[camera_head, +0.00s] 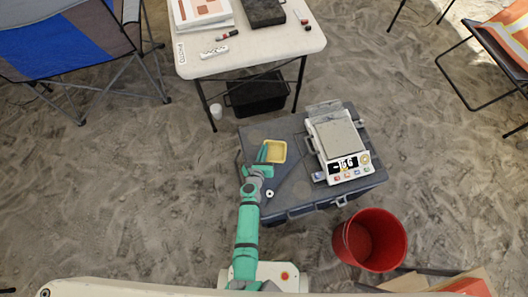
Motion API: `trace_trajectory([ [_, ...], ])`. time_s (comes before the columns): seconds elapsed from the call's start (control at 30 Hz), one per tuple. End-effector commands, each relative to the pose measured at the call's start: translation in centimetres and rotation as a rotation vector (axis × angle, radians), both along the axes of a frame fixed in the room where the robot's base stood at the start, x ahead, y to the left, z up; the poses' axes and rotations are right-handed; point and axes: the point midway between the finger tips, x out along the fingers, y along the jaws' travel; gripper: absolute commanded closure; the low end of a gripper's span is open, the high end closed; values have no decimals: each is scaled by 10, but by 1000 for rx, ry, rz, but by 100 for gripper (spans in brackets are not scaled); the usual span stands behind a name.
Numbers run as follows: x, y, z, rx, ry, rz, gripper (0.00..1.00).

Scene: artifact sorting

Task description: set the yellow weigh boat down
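The yellow weigh boat (274,151) is a small, shallow, square tray. It shows at the left part of the top of a grey case, left of the scale. My gripper (262,155) is at the boat's left edge, and its green end overlaps or touches that edge. The fingers are too small and partly hidden, so I cannot tell whether they are shut on the rim. I also cannot tell whether the boat rests on the case or is held just above it.
A white scale (341,146) with a lit display stands on the right of the grey case (292,190). A red bucket (370,240) stands at front right. A white table (255,58) is behind.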

Motion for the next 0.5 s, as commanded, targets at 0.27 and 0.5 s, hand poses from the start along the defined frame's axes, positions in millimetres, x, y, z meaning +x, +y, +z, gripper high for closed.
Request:
trace_trajectory([
  [0.27, 4, 0, -25, -3, -1, 3, 100],
  [0.5, 3, 0, -32, -1, -3, 1, 100],
])
